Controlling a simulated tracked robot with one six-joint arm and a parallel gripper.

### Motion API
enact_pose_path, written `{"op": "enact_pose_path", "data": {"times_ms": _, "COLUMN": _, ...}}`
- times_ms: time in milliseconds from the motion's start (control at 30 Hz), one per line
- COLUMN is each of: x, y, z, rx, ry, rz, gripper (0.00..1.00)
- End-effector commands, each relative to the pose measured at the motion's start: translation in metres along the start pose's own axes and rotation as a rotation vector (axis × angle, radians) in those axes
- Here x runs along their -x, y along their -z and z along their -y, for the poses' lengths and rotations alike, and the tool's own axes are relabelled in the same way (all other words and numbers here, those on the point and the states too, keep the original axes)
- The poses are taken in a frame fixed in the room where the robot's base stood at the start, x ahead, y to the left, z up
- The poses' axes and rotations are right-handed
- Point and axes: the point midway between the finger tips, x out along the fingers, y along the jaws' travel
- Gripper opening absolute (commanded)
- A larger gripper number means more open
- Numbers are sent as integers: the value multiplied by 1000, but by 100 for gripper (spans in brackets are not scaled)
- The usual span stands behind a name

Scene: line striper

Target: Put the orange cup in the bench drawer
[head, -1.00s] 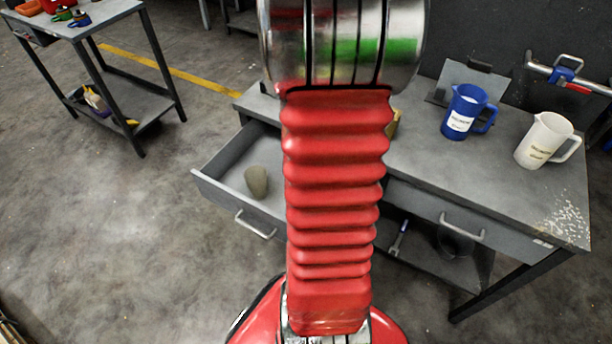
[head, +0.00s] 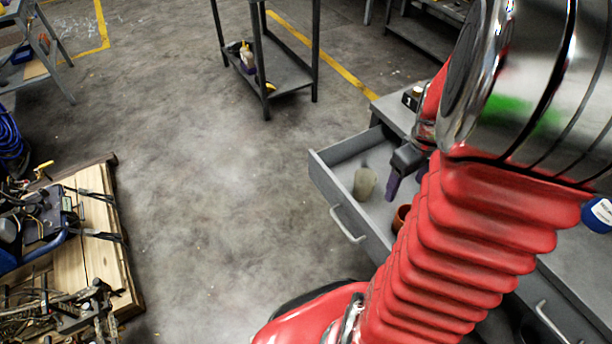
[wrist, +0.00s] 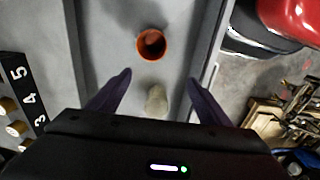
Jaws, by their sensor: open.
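The orange cup (head: 400,218) stands in the open bench drawer (head: 345,207), partly hidden by my arm. The wrist view looks down into the cup (wrist: 151,44), which sits on the drawer floor (wrist: 108,35). A beige cup (head: 365,183) stands in the same drawer, nearer the left end in the head view. My gripper (wrist: 160,77) is open above the drawer, its purple fingers spread apart and empty. The orange cup lies beyond the fingertips in the wrist view, and the beige cup (wrist: 156,100) shows between the fingers. In the head view only part of the gripper shows.
The bench top (head: 388,108) lies behind the drawer. A numbered black block (wrist: 28,95) is at the left in the wrist view. A blue jug (head: 598,215) is at the right edge. A pallet with clutter (head: 95,225) stands at the left. The floor between is clear.

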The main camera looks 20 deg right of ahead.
Motion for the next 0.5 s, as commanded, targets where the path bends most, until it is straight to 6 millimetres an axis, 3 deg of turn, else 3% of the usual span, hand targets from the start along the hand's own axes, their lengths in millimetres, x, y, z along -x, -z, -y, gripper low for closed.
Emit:
{"op": "enact_pose_path", "data": {"times_ms": 200, "x": 48, "y": 35, "z": 51, "rx": -6, "ry": -51, "rz": -71, "gripper": 72}}
{"op": "enact_pose_path", "data": {"times_ms": 500, "x": 104, "y": 60, "z": 127, "rx": -29, "ry": -82, "rz": -187, "gripper": 72}}
